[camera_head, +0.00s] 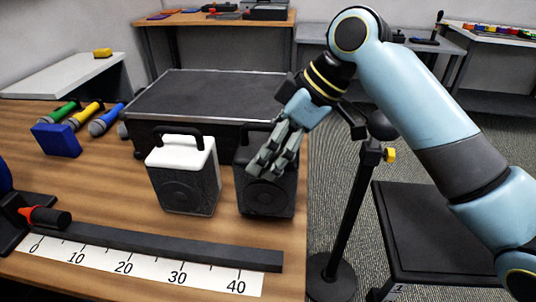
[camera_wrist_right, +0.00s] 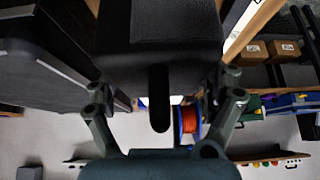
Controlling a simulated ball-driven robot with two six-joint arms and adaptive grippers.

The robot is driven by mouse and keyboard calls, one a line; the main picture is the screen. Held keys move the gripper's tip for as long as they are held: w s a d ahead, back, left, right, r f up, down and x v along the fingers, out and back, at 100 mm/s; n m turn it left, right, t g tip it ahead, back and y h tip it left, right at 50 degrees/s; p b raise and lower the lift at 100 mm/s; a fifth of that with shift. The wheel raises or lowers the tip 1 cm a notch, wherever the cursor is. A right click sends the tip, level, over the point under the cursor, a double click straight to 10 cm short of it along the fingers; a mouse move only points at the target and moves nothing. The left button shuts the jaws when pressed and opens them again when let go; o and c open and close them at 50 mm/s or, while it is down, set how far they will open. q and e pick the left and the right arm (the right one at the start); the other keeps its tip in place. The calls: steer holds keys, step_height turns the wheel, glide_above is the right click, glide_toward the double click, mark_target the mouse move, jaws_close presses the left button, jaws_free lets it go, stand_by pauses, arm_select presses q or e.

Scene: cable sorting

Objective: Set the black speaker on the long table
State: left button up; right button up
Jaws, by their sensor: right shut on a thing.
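The black speaker (camera_head: 266,198) is upright near the right edge of the wooden table (camera_head: 120,205), just right of a white-topped speaker (camera_head: 183,180). Its base is at or very close to the tabletop; I cannot tell if it touches. My right gripper (camera_head: 266,165) comes down from the upper right and is shut on the black speaker, its fingers covering part of the speaker's top and front. In the right wrist view the dark speaker body (camera_wrist_right: 175,35) fills the top middle, with its handle between the fingers. My left gripper is not in view.
A large black case (camera_head: 205,95) stands behind the speakers. A ruler strip (camera_head: 130,262) with a dark bar lies in front. Several coloured microphones and a blue block (camera_head: 56,140) are at left. A black stand (camera_head: 350,210) and black-topped stool (camera_head: 430,225) stand beyond the right edge.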

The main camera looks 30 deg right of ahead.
steer(key=shift+f, duration=0.8)
steer(key=o, duration=1.5)
steer(key=shift+f, duration=0.1)
steer(key=p+v, duration=0.1)
steer(key=v, duration=1.1)
steer(key=shift+s, duration=0.1)
